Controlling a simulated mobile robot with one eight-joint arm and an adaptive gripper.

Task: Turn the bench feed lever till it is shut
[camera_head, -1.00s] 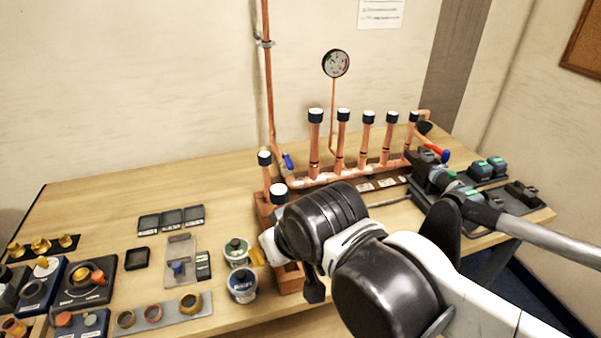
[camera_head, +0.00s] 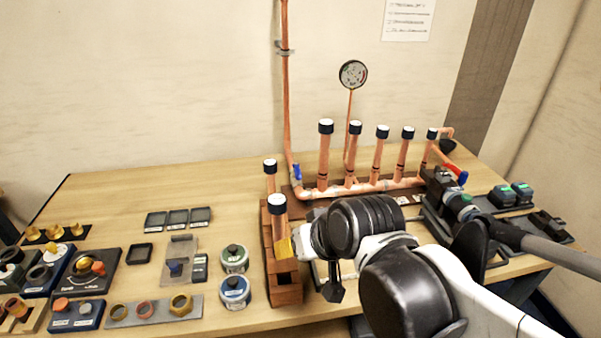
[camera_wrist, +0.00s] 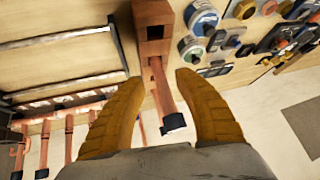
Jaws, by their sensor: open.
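Two levers show on the copper pipework in the head view. A blue lever (camera_head: 297,172) stands at the foot of the wall riser, at the manifold's left end. A red lever (camera_head: 457,172) slants at its right end. No label shows which one is the bench feed. My gripper (camera_wrist: 155,82) is open, its two yellow fingers spread either side of a black-capped copper stub (camera_wrist: 165,100) in the wrist view. I cannot tell whether they touch it. In the head view the gripper is mostly hidden behind my arm, well in front of the blue lever.
A brick-coloured block (camera_head: 284,290) with two capped pipes stands beside my gripper. Several capped uprights rise from the manifold (camera_head: 375,188) behind my arm. A round gauge (camera_head: 353,74) stands above it. Tins (camera_head: 235,291) and trays lie left; the back-left bench (camera_head: 120,190) is clear.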

